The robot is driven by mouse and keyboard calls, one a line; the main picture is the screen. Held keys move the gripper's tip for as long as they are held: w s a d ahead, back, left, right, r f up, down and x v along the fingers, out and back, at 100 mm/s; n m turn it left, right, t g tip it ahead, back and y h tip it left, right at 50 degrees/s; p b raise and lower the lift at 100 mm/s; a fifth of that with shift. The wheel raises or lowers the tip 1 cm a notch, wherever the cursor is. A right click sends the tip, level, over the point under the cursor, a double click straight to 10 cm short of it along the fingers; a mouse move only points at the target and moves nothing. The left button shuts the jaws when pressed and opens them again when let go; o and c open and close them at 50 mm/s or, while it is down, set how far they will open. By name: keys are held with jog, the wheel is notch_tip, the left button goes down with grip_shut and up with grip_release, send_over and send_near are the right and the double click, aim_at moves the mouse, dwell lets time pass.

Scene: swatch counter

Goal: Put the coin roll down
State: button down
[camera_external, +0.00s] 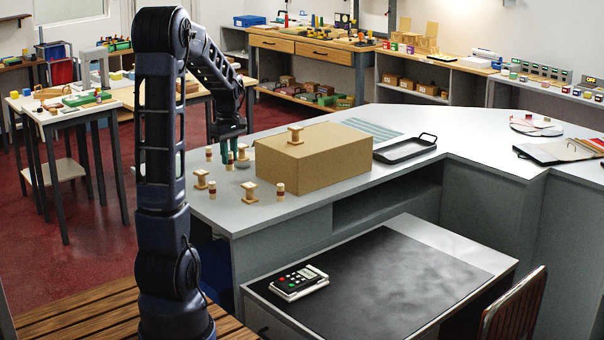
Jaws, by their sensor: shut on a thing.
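My gripper (229,153) points down over the left part of the white counter (330,205), left of the cardboard box. It is shut on a small tan coin roll (230,160) with a dark band, partly hidden by the fingers. Whether the roll's lower end touches the counter is too small to tell. Similar banded rolls stand upright on the counter, one to the left (209,153) and one in front of the box (281,190).
Wooden spools stand near my gripper: one at the left (201,180), one nearer the front (250,191), and one on the cardboard box (325,165). A dark tray (405,150) lies right of the box. The counter's front left corner has free room.

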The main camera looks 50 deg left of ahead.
aim_at(230, 152)
notch_tip(230, 152, up, 5)
jog(key=shift+d+r, duration=0.1)
jog(key=w+d+f, duration=0.3)
jog(key=w+d, duration=0.2)
jog(key=d, duration=0.4)
jog(key=w+d+f, duration=0.3)
jog(key=w+d, duration=0.2)
jog(key=d, duration=0.3)
jog(key=w+d+f, duration=0.3)
jog(key=w+d, duration=0.2)
jog(key=d, duration=0.4)
jog(key=s+d+f, duration=0.1)
jog(key=d+f, duration=0.2)
jog(key=d, duration=0.7)
jog(key=s+d+f+m, duration=0.1)
jog(key=d+f, duration=0.2)
jog(key=d, duration=0.8)
jog(key=s+d+f, duration=0.1)
jog(key=d+f, duration=0.1)
jog(key=d, duration=0.8)
jog(key=f, duration=1.9)
jog(key=shift+w+d+f, duration=0.2)
jog(key=shift+w+f, duration=0.05)
jog(key=shift+f, duration=0.15)
jog(key=shift+f, duration=0.1)
